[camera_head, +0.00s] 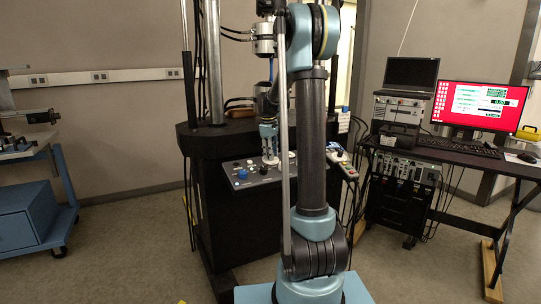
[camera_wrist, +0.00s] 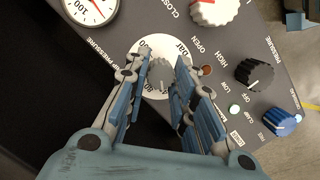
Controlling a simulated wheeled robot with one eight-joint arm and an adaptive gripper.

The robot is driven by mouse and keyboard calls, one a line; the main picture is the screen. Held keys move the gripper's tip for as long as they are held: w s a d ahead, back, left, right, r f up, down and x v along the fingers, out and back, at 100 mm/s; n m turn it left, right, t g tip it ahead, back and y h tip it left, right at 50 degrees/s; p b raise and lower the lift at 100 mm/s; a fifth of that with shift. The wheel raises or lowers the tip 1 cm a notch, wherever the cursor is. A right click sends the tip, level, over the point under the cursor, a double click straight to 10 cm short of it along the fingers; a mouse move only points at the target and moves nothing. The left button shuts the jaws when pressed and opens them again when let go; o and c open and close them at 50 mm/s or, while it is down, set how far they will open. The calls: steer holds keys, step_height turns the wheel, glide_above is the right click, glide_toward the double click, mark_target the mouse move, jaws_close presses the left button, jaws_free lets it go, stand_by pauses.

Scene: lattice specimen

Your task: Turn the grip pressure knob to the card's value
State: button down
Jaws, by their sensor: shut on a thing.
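The grip pressure knob (camera_wrist: 157,76) is a small grey knob with a white pointer, set in a white numbered dial (camera_wrist: 152,48) on the dark control panel (camera_wrist: 222,52). In the wrist view my gripper (camera_wrist: 166,66) has its two blue-padded fingers on either side of this knob, shut on it. The fingers hide part of the dial, so the set value cannot be read. In the head view my gripper (camera_head: 269,156) points down at the panel (camera_head: 252,184); the knob is hidden there. I cannot make out the card in either view.
A white gauge with a red needle (camera_wrist: 92,8) sits left of the knob. A red-and-white knob (camera_wrist: 215,10), a black knob (camera_wrist: 254,74) and a blue knob (camera_wrist: 280,121) are close by. A desk with a red-screened monitor (camera_head: 482,105) stands at right.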

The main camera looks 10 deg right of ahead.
steer(key=m, duration=0.5)
steer(key=shift+w+d+g+y, duration=0.15)
steer(key=shift+g+y, duration=0.15)
steer(key=shift+y, duration=0.1)
steer(key=m, duration=0.4)
steer(key=shift+d+m+y, duration=0.1)
steer(key=shift+m+y, duration=0.3)
steer(key=m+y, duration=0.1)
steer(key=m, duration=0.4)
steer(key=shift+d, duration=0.1)
steer(key=shift+m+y, duration=0.4)
steer(key=shift+m, duration=1.5)
steer(key=c, duration=1.3)
jaws_free()
